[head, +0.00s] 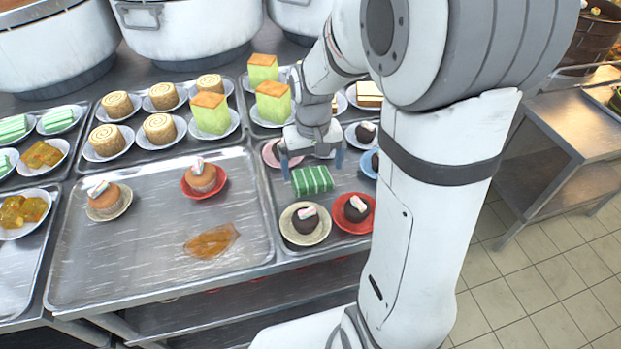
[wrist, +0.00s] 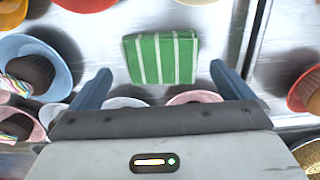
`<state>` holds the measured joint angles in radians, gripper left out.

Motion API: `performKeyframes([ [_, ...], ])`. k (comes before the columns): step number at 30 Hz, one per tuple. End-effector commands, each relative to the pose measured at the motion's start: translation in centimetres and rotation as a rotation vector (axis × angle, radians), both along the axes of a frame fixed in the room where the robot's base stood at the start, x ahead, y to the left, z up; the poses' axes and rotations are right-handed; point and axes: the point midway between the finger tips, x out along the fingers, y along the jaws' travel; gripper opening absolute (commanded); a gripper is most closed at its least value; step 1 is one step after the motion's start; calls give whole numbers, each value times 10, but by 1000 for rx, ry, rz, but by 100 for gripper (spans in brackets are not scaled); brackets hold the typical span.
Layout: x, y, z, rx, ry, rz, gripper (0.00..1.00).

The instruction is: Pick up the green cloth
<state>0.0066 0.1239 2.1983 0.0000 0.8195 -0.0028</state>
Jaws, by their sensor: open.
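The green cloth (head: 312,180) is a folded rectangle with pale stripes, lying flat on a metal tray among small plates. In the wrist view the cloth (wrist: 162,58) lies ahead of the fingertips, roughly centred between them. My gripper (head: 312,165) is open above the tray, just behind the cloth in the head view. In the wrist view the blue fingers of my gripper (wrist: 157,80) are spread wider than the cloth, with nothing between them. The cloth appears apart from both fingers.
A cream plate (head: 305,223) and a red plate (head: 353,213) with dark cakes stand in front of the cloth. A pink plate (head: 279,153) and a blue plate (head: 368,163) are close by. The left tray (head: 130,255) has bare room and an orange spill (head: 211,241).

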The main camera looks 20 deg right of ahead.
Motion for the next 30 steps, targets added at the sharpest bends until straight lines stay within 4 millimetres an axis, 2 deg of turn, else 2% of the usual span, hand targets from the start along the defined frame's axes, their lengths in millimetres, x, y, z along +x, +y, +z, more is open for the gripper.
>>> performKeyframes([
  [3, 0, 1, -21, 0, 4, 0, 100],
  [6, 0, 1, -32, 0, 2, 1, 100],
  [15, 0, 1, -38, 0, -1, 1, 100],
  [28, 0, 2, -37, 0, 0, 2, 66],
  [30, 0, 2, -37, 0, 0, 3, 64],
])
